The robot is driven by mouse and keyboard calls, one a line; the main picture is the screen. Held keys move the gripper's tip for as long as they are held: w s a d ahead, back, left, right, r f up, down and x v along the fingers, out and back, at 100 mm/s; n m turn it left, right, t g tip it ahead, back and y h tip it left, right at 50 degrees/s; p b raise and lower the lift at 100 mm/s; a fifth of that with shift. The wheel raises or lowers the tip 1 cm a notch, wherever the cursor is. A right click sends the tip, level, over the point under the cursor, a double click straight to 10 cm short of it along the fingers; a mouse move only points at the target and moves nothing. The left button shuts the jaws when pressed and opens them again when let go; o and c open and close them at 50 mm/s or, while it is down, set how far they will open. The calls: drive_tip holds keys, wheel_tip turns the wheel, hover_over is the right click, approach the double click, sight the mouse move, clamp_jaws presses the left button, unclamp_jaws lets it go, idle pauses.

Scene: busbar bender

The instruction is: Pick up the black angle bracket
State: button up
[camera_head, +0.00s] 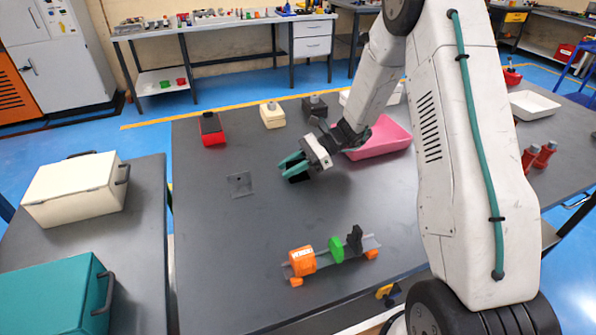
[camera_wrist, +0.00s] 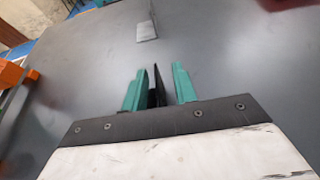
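My gripper (camera_head: 292,168), with teal fingers, is low over the middle of the grey table. In the wrist view, my gripper (camera_wrist: 159,88) has its fingers apart. A thin dark upright piece, apparently the black angle bracket (camera_wrist: 157,82), shows between them, nearer the left finger, with a gap to the right one. In the head view, a dark shape, likely the same bracket (camera_head: 299,179), shows at the fingertips, partly hidden by them. I cannot tell whether it touches the table. A grey metal plate (camera_head: 239,184) lies left of my gripper; the wrist view shows it ahead (camera_wrist: 147,31).
The grey table (camera_head: 215,265) is clear around my gripper. An orange and green assembly (camera_head: 331,254) lies in front. A pink bin (camera_head: 382,139) is behind right. Red (camera_head: 211,130), cream (camera_head: 272,115) and dark (camera_head: 314,106) items stand along the back.

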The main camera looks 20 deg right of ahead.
clamp_jaws()
